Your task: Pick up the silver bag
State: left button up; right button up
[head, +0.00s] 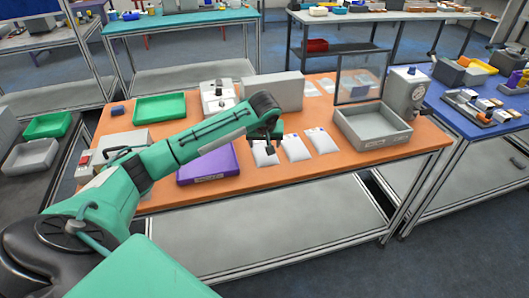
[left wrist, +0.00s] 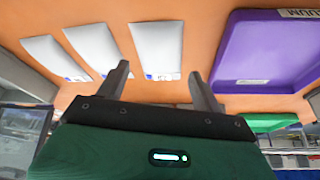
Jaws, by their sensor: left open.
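Three flat silver-white bags lie in a row on the orange table, just right of the purple tray. The nearest bag (head: 264,158) is partly covered by my left gripper (head: 270,147); the middle bag (head: 297,148) and the right bag (head: 321,141) are clear of it. In the left wrist view, my left gripper (left wrist: 160,76) is open and empty, its fingers apart. The nearest bag (left wrist: 156,47) lies beyond and between the fingertips, with no visible contact. The other two bags show to its left (left wrist: 92,44) (left wrist: 52,57). My right gripper is out of view.
The purple tray (head: 225,163) is beside the nearest bag. A grey bin (head: 372,140) stands at the right, with a clear panel (head: 359,78) behind it. A green tray (head: 160,108) and a grey box (head: 272,90) are at the back. The table front is clear.

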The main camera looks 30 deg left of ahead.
aim_at(266, 155)
pick_arm(q)
jog(key=x, duration=0.2)
jog(key=shift+w+f, duration=0.15)
jog(key=shift+f, duration=0.15)
jog(key=p+x, duration=0.2)
jog(key=x, duration=0.2)
jog(key=shift+w, duration=0.15)
jog(key=shift+w+a+f, duration=0.1)
jog(key=shift+w+f, duration=0.1)
jog(key=shift+f, duration=0.35)
jog(key=c, duration=1.1)
jog(key=shift+r, duration=0.1)
